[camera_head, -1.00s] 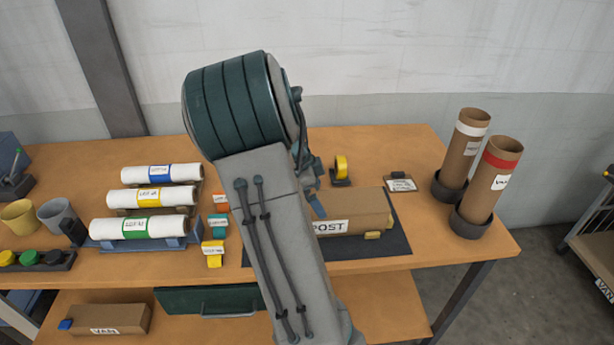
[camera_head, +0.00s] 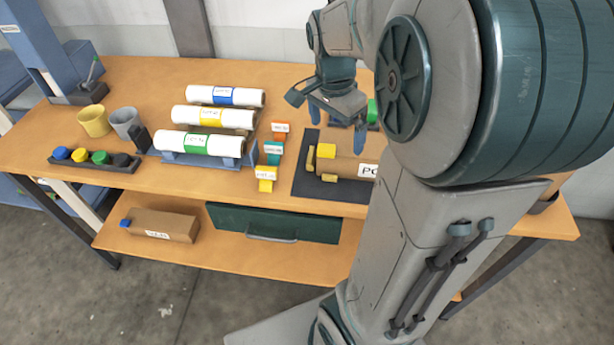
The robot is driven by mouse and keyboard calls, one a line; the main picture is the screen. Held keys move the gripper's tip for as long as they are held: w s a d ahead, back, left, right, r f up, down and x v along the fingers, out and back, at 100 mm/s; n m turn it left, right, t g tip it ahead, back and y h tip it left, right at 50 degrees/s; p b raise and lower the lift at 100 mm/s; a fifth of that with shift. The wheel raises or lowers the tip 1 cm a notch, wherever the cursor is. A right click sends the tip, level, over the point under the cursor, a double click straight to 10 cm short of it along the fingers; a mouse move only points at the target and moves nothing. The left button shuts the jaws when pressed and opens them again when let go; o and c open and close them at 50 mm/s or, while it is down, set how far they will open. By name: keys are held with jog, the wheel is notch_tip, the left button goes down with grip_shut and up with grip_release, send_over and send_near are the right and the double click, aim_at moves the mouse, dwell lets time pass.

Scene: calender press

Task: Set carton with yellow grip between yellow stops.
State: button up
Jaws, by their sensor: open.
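The carton (camera_head: 346,167) is a brown box with a white POST label, lying on a dark mat (camera_head: 308,187) on the bench. A bright yellow grip (camera_head: 326,151) shows at its left end. A duller yellow stop (camera_head: 310,158) stands at that end, and another (camera_head: 329,178) at the front left corner. The left end sits close against them; I cannot tell contact. My arm hides the carton's right end and any stops there. My gripper (camera_head: 337,120) is open and empty, above and behind the carton, apart from it.
White rolls (camera_head: 212,143) lie on a rack to the left, with small labelled blocks (camera_head: 266,173) between rack and mat. A VAN carton (camera_head: 160,224) with a blue grip sits on the lower shelf, left of a green drawer (camera_head: 275,223).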

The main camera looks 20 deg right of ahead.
jog(key=s+a+n+t+y, duration=0.1)
jog(key=s+a+n+t, duration=0.2)
jog(key=s+a+n, duration=0.8)
jog(key=shift+a+f+n, duration=0.25)
jog(key=shift+a+n, duration=0.25)
jog(key=shift+n, duration=1.2)
